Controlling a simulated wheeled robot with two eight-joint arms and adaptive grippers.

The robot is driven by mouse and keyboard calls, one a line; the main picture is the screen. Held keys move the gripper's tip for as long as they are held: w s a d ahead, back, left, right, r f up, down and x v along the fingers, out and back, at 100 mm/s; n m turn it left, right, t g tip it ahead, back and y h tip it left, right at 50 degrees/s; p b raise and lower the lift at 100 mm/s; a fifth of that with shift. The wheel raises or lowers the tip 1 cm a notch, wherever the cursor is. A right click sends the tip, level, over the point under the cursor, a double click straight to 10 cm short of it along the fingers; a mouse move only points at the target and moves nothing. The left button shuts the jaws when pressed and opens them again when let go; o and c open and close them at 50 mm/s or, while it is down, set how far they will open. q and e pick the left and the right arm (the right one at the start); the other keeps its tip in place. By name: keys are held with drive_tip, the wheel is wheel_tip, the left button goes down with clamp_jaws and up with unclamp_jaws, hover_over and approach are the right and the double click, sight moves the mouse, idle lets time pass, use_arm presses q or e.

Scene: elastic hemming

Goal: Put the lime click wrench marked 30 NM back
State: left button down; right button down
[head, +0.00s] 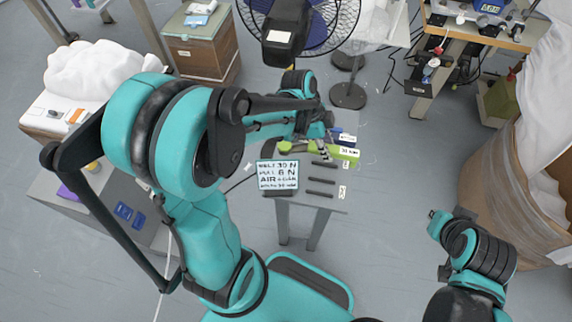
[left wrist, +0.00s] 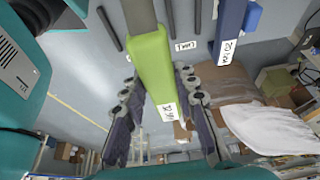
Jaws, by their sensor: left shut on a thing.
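The lime click wrench (head: 340,152), with a white tag that seems to read 30 NM, is over the small grey stand (head: 338,203). My left gripper (head: 318,146) is shut on it. I cannot tell whether the wrench touches the stand. A blue wrench (head: 346,138) with a white tag lies just beyond it; it also shows in the left wrist view (left wrist: 229,28). My right gripper (head: 438,224) is apart at lower right, its fingers unclear.
Several dark bars (head: 322,181) with small white tags cross the stand. A printed sign (head: 278,174) stands at its left front. A fan (head: 330,18) is behind. A large carton (head: 500,195) stands at right, and a grey bench (head: 105,215) at left.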

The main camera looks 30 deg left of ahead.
use_arm(q)
wheel_tip(320, 180, down, 10)
drive_tip(key=b, duration=0.4)
drive_tip(key=shift+r, duration=0.1)
drive_tip(key=shift+s+r, duration=0.1)
drive_tip(key=shift+r, duration=0.05)
drive_tip(key=c, duration=1.2)
unclamp_jaws()
